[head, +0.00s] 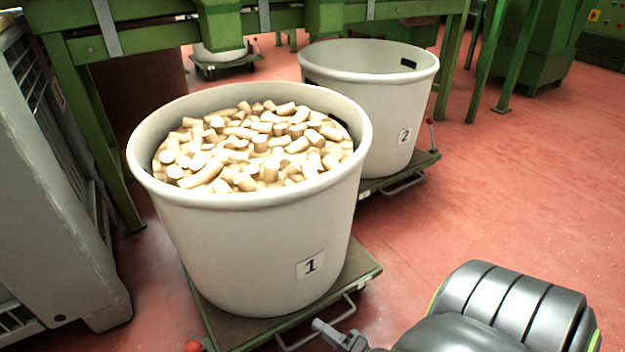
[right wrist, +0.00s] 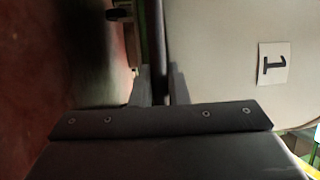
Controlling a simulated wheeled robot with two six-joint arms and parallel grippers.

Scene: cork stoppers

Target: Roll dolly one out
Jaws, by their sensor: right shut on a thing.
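Dolly one (head: 362,262) is a low green platform with a metal loop handle (head: 348,312) on its near side. On it stands a cream tub (head: 250,235) labelled 1, full of cork stoppers (head: 260,145). My right gripper (head: 325,328) is at the handle, shut on it; the gripped part is hard to make out. In the right wrist view, the two fingers (right wrist: 157,88) stand close together, with the tub's side and its label 1 (right wrist: 273,64) beyond. My left gripper is not in view.
A second, empty-looking tub (head: 385,110) labelled 2 stands on another green dolly (head: 425,160) just behind right. Green frame legs (head: 455,75) stand behind, and a grey crate (head: 60,200) is close on the left. The red floor (head: 530,170) on the right is clear.

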